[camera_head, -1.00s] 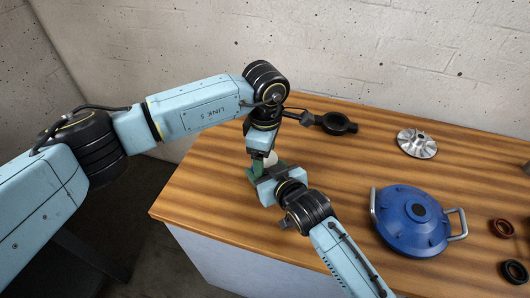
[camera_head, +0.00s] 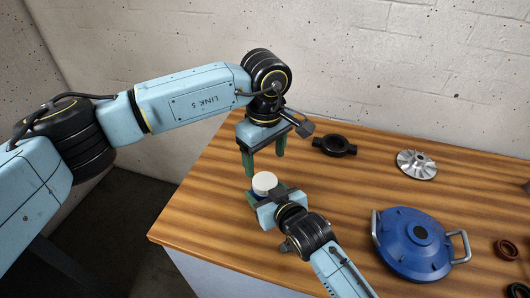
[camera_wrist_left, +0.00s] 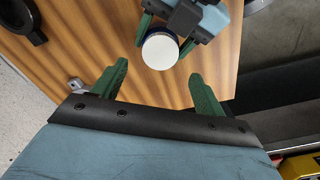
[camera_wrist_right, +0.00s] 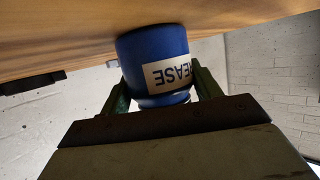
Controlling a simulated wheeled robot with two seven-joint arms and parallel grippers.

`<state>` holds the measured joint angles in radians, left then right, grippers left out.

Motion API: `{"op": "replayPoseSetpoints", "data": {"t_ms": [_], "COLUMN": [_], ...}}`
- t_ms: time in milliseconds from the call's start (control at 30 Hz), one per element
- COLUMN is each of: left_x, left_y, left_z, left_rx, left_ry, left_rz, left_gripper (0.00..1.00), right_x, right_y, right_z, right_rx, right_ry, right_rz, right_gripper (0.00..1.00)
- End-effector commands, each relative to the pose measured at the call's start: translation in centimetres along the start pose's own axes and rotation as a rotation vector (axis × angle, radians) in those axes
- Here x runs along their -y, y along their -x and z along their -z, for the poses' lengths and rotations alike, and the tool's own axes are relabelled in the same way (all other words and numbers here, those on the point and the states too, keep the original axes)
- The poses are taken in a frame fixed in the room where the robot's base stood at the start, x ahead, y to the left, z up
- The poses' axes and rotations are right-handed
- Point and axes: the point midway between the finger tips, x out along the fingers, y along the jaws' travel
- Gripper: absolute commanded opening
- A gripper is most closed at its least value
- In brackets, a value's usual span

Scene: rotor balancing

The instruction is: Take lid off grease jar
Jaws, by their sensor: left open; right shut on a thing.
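The blue grease jar (camera_wrist_right: 150,52) shows in the right wrist view with an upside-down label on its side. My right gripper (camera_wrist_right: 163,82) is shut around the jar's body. A round white lid (camera_head: 264,182) sits on top of the jar in the head view, and the lid (camera_wrist_left: 160,51) also shows as a disc in the left wrist view. My left gripper (camera_head: 265,163) is open and empty above the lid, with its green fingers apart from it. In the left wrist view, the lid lies beyond the open fingertips (camera_wrist_left: 160,72).
A blue round cover (camera_head: 405,250) with handles lies right on the wooden table (camera_head: 340,195). A black ring part (camera_head: 334,146) and a silver impeller (camera_head: 416,165) lie toward the back. Dark and brown rings (camera_head: 506,249) are at the right. The table's left edge is near the jar.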

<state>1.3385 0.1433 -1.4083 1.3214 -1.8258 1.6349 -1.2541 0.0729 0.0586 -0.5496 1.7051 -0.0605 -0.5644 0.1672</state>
Motion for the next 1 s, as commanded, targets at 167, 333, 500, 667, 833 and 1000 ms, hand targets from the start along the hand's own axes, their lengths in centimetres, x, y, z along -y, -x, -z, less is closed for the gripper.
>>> {"op": "replayPoseSetpoints", "data": {"t_ms": [167, 333, 500, 667, 833, 1000], "left_x": [0.0, 0.1, 0.1, 0.1, 0.1, 0.1], "left_y": [0.9, 0.6, -1.7, -4.2, -6.1, -6.9], "left_z": [0.1, 0.0, -0.1, 0.0, 0.0, 0.0], "left_rx": [-0.001, 0.001, 0.003, 0.001, 0.0, 0.0], "left_ry": [-0.196, -0.265, -0.268, -0.266, -0.265, -0.266], "left_rz": [0.001, 0.003, 0.003, 0.003, 0.001, 0.001], "left_gripper": [0.72, 0.72, 0.72, 0.72, 0.72, 0.72], "right_x": [0.0, 0.0, 0.0, 0.0, 0.0, 0.0], "right_y": [0.0, 0.0, 0.0, 0.0, 0.0, 0.0], "right_z": [0.0, -0.1, -0.1, -0.1, -0.1, 0.0], "right_rx": [0.001, 0.001, 0.001, 0.001, 0.001, 0.001], "right_ry": [0.0, 0.0, 0.0, 0.0, 0.0, 0.0], "right_rz": [0.0, 0.0, 0.0, 0.0, 0.0, 0.0], "right_gripper": [0.0, 0.0, 0.0, 0.0, 0.0, 0.0]}}
